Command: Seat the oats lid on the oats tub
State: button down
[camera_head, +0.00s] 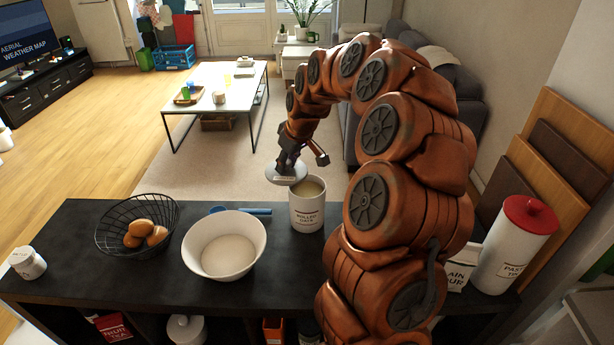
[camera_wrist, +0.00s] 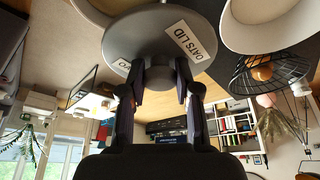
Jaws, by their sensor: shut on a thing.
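My gripper (camera_head: 288,163) is shut on the grey, round oats lid (camera_head: 284,177) and holds it in the air. In the wrist view the fingers (camera_wrist: 160,75) pinch the lid (camera_wrist: 150,40), whose label reads "OATS LID". The oats tub (camera_head: 307,212) is a white cylinder labelled "ROLLED OATS". It stands upright on the dark counter with its top open and pale contents showing. The lid is up and to the left of the tub's mouth in the head view, apart from being seated on it.
A white bowl (camera_head: 224,247), a blue utensil (camera_head: 250,211) and a black wire basket (camera_head: 136,222) of brown items are left of the tub on the counter (camera_head: 80,270). A red-lidded pasta canister (camera_head: 512,250) stands at right. A small white jar (camera_head: 27,263) is at far left.

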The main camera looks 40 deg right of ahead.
aim_at(305, 166)
jog(key=shift+n, duration=0.3)
jog(key=d, duration=0.1)
jog(key=s+d+b, duration=0.1)
jog(key=d, duration=0.1)
jog(key=s+d, duration=0.1)
jog(key=d, duration=0.1)
jog(key=shift+s+d+f, duration=0.15)
jog(key=shift+f, duration=0.1)
jog(key=shift+f+b, duration=0.2)
jog(key=shift+b, duration=0.55)
jog(key=shift+f+b, duration=1.05)
jog(key=shift+f, duration=0.45)
jog(key=shift+f+b, duration=0.7)
jog(key=shift+f, duration=0.35)
jog(key=c, duration=1.2)
grip_release()
jog(key=shift+o, duration=0.4)
jog(key=o, duration=0.5)
jog(key=shift+s+r, duration=0.1)
jog(key=shift+r, duration=0.05)
